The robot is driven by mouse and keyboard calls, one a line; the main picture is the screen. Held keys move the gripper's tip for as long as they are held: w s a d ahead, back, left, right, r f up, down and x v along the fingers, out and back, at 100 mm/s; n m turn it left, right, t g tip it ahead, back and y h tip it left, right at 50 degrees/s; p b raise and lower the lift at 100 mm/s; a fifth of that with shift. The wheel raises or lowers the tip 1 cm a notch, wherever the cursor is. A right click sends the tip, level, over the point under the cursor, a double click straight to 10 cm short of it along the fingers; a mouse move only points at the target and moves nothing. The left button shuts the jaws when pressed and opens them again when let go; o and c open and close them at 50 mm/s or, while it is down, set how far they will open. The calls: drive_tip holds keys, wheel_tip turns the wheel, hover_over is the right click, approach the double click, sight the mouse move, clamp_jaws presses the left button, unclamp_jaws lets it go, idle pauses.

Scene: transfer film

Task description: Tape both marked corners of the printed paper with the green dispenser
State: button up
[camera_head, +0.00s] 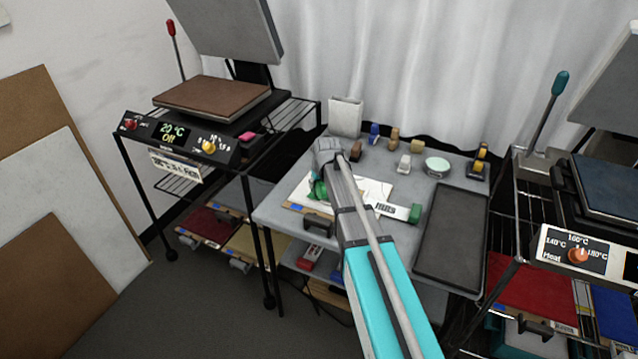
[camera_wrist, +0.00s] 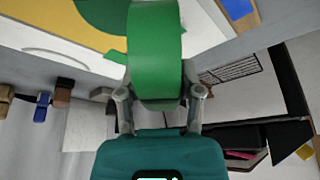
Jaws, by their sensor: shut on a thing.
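My gripper (camera_wrist: 160,97) is shut on the green dispenser (camera_wrist: 155,45), with one finger on each side of it. In the head view the green dispenser (camera_head: 319,190) shows at the left part of the printed paper, partly hidden by my arm. The printed paper (camera_head: 376,188) lies on the grey table, its middle covered by my arm. In the wrist view the paper's yellow and green print (camera_wrist: 50,18) and white margin (camera_wrist: 70,50) lie beyond the dispenser. I cannot tell whether the dispenser touches the paper. The marked corners are not clear.
A green object (camera_head: 415,213) and a striped label lie at the paper's right. A dark tray (camera_head: 450,240) fills the table's right side. Small blocks, a round dish (camera_head: 437,166) and a white box (camera_head: 345,117) stand along the back. Heat presses (camera_head: 215,100) flank the table.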

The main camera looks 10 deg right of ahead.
drive_tip(key=shift+r+p, duration=2.55)
drive_tip(key=shift+r, duration=0.25)
